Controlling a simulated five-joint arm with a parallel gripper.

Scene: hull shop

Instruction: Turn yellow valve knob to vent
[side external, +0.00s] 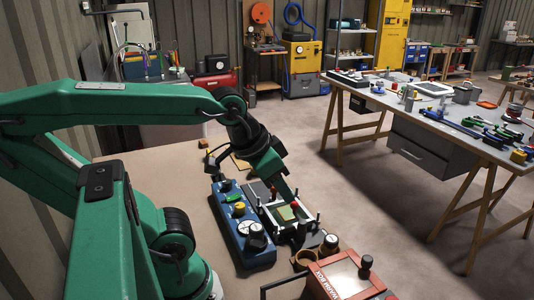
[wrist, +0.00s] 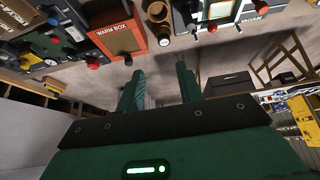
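The yellow valve knob (side external: 239,208) sits on top of a long blue box (side external: 229,222), between a green knob (side external: 233,198) and a large black-and-white dial (side external: 256,234). I cannot tell which way the yellow knob points, and no vent marking is readable. My gripper (side external: 287,194) is above the bench, to the right of the blue box in the side view, apart from the yellow knob. In the wrist view my gripper (wrist: 159,76) has its two green fingers apart with nothing between them.
A red-orange warm box (side external: 345,278) stands at the near right; it also shows in the wrist view (wrist: 115,37). A tray with thin posts (side external: 288,212) lies beside the blue box, under my gripper. A brown ring-shaped cup (side external: 305,259) stands close by.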

